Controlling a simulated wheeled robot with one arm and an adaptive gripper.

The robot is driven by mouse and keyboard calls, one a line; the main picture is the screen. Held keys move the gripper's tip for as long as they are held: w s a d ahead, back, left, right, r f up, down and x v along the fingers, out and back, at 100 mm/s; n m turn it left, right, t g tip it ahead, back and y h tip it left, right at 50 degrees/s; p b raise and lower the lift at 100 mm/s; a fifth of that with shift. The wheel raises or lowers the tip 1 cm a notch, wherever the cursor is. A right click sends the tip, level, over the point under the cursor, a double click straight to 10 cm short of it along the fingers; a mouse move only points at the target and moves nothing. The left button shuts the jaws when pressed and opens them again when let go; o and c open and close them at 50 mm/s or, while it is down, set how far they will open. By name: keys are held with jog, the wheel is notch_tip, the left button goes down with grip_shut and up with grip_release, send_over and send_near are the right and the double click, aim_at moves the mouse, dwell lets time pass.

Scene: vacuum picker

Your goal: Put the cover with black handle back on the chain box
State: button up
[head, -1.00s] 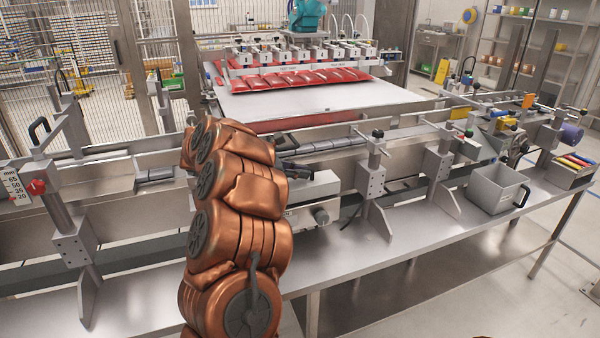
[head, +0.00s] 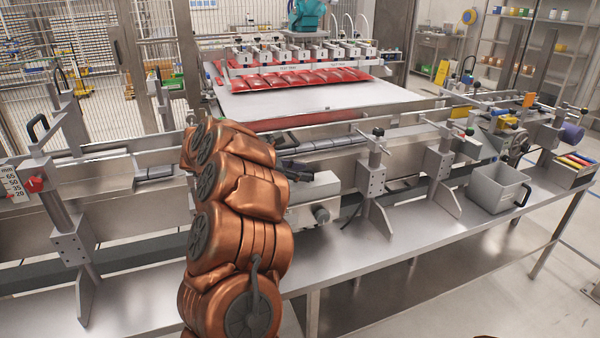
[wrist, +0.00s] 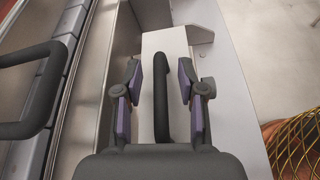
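In the wrist view, a long black handle (wrist: 161,95) stands on a pale, narrow cover-like top (wrist: 170,42). My gripper (wrist: 160,82) is open, with its purple pads on either side of this handle and a gap showing on both sides. In the head view, a pale box (head: 318,190) with a round knob on its front stands beside the conveyor. My gripper (head: 293,169) shows there only as dark parts behind my copper arm. I cannot tell the cover from the chain box beneath it, or whether the cover is seated.
A second black loop handle (wrist: 30,95) is close on the left in the wrist view, above the conveyor. Clamp posts (head: 372,190) stand right of the pale box. A grey bin (head: 497,187) is farther right. The front bench top (head: 400,240) is mostly clear.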

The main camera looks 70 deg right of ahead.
notch_tip(320, 180, up, 10)
dwell(0.8)
